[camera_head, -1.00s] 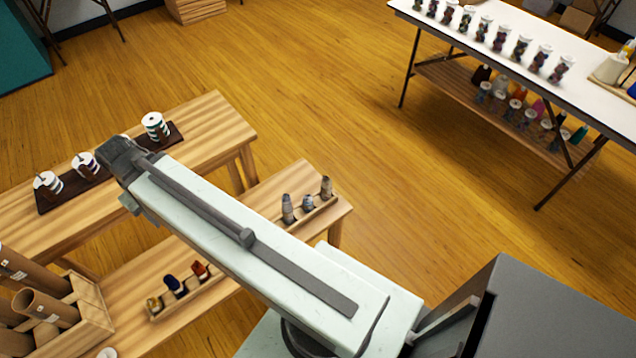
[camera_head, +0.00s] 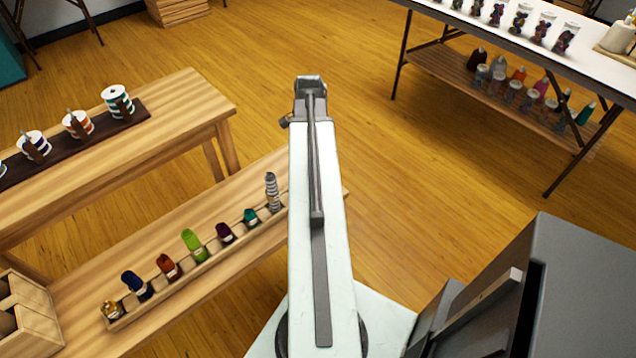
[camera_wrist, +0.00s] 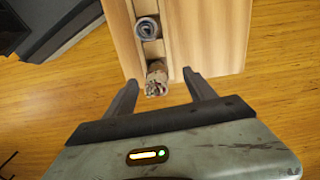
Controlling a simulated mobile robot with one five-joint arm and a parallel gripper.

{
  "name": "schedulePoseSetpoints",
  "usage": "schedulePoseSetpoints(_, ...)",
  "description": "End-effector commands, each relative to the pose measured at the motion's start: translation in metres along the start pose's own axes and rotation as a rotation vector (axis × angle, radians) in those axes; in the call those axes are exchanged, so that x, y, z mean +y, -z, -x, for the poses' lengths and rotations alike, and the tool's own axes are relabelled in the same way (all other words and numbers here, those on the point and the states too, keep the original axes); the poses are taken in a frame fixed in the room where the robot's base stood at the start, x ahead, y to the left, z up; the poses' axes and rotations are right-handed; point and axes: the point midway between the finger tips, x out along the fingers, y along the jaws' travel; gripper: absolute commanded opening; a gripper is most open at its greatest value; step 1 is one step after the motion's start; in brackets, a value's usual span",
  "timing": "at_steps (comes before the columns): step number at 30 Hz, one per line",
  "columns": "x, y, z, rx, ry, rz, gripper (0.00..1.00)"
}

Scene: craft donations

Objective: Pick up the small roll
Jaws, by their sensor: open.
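Several small rolls stand in a narrow wooden rack (camera_head: 205,281) on the lower bench, among them a green roll (camera_head: 193,244), a teal roll (camera_head: 251,217) and a taller grey roll (camera_head: 271,192). I cannot tell which one is the task's small roll. In the wrist view, a mottled grey-brown roll (camera_wrist: 157,78) is at the rack's near end, with a grey-blue roll (camera_wrist: 147,29) beyond it. My gripper (camera_wrist: 161,83) is open. The mottled roll appears between its fingertips in the picture, apart from both fingers.
A higher bench (camera_head: 190,105) at left carries a dark board with white-topped spools (camera_head: 117,101). A wooden box (camera_head: 25,312) is at lower left. A white table (camera_head: 488,38) with jars stands at upper right. The floor between is clear.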

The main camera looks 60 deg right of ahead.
Motion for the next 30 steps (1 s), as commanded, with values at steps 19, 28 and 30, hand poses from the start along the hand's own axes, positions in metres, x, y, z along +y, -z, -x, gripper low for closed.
schedulePoseSetpoints(19,0.014,0.020,-0.035,0.000,0.000,-0.079,0.64)
schedulePoseSetpoints(28,0.010,0.021,-0.080,0.000,0.000,-0.079,0.64)
schedulePoseSetpoints(30,0.011,0.020,-0.087,0.000,0.000,-0.079,0.64)
